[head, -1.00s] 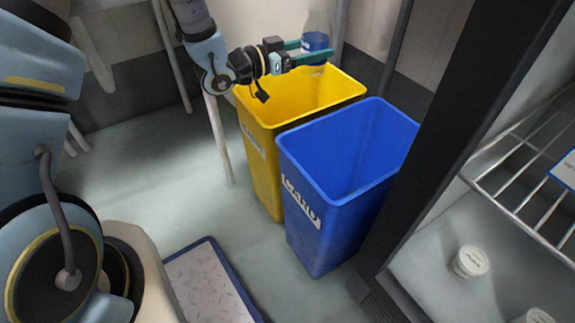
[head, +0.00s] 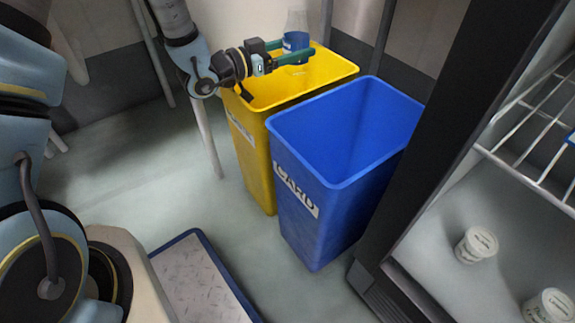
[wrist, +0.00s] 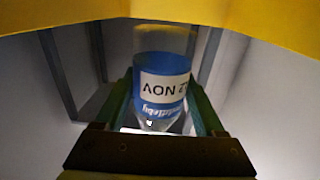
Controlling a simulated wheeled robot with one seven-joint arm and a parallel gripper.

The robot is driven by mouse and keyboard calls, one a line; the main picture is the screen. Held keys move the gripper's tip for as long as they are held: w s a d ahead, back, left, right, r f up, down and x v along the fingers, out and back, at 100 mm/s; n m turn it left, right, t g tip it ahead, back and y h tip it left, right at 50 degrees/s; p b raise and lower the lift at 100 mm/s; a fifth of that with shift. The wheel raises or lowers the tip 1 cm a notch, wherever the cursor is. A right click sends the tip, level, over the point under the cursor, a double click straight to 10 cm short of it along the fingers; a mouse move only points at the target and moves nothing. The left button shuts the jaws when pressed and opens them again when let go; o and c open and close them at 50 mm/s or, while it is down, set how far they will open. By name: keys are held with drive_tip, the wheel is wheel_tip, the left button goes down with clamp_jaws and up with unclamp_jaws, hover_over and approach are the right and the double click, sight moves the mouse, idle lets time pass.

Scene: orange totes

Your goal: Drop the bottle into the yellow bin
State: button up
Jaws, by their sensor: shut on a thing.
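The bottle (head: 296,40) is clear with a blue label, and it is upright between the fingers of my gripper (head: 294,55). In the wrist view the bottle (wrist: 163,85) shows its blue and white label between the two green fingers of my gripper (wrist: 163,118), which are shut on it. The yellow bin (head: 249,155) stands open on the floor; my gripper and the bottle are at its top, by the far side of its opening. A yellow bin wall (wrist: 60,14) crosses the top of the wrist view. I cannot tell how far the bottle is below the rim.
A blue bin (head: 310,205) marked CARD stands right beside the yellow one, in front of it. A dark-framed shelf unit with a wire rack (head: 530,150) and white tubs (head: 476,245) is on the right. A low platform (head: 200,280) lies on the floor in front.

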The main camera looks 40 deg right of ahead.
drive_tip(key=o, duration=1.4)
drive_tip(key=shift+r, duration=0.1)
wheel_tip(320, 180, up, 10)
drive_tip(key=p, duration=0.4)
